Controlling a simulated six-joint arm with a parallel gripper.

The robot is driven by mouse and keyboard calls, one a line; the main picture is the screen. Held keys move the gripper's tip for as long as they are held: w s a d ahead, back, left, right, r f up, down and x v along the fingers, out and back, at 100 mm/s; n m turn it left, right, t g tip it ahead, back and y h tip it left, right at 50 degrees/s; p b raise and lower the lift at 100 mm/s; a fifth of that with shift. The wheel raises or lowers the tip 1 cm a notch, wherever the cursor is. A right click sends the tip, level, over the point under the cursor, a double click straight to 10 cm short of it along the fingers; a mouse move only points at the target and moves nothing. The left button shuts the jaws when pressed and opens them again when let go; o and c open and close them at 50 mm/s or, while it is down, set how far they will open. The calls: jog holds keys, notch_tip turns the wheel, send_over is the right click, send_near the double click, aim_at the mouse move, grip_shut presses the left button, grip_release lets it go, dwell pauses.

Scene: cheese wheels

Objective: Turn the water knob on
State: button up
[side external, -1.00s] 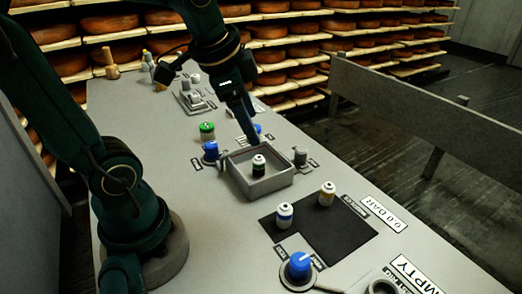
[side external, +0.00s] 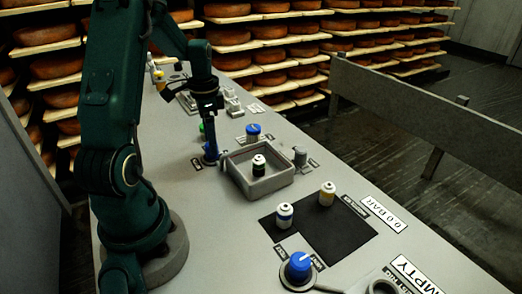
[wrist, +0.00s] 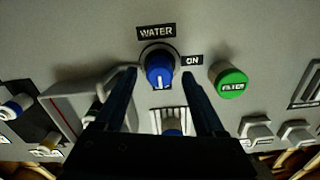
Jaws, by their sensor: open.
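The water knob is a blue knob (wrist: 158,72) in a dark round collar, with a WATER label (wrist: 156,32) above it and an ON label (wrist: 192,60) to its right in the wrist view. Its white pointer line points down in that view, not at ON. In the side view the knob (side external: 210,157) is partly hidden below my gripper. My gripper (wrist: 160,76) is open, with one finger on each side of the knob. I cannot tell whether the fingers touch it. In the side view my gripper (side external: 208,142) points down over the knob.
A round green button (wrist: 230,82) sits right of the knob in the wrist view. A grey square tray (side external: 272,184) holding a small bottle (side external: 259,167) stands close by. Another blue knob (side external: 253,131) is behind the tray. Two bottles stand on a black mat (side external: 325,235).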

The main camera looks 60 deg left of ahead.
jog(key=shift+f, duration=1.05)
grip_shut()
jog(key=shift+n, duration=0.3)
jog(key=n, duration=0.3)
jog(key=shift+n, duration=0.4)
jog(key=n, duration=0.4)
jog(key=shift+n, duration=0.3)
jog(key=n, duration=0.8)
jog(key=shift+n, duration=0.6)
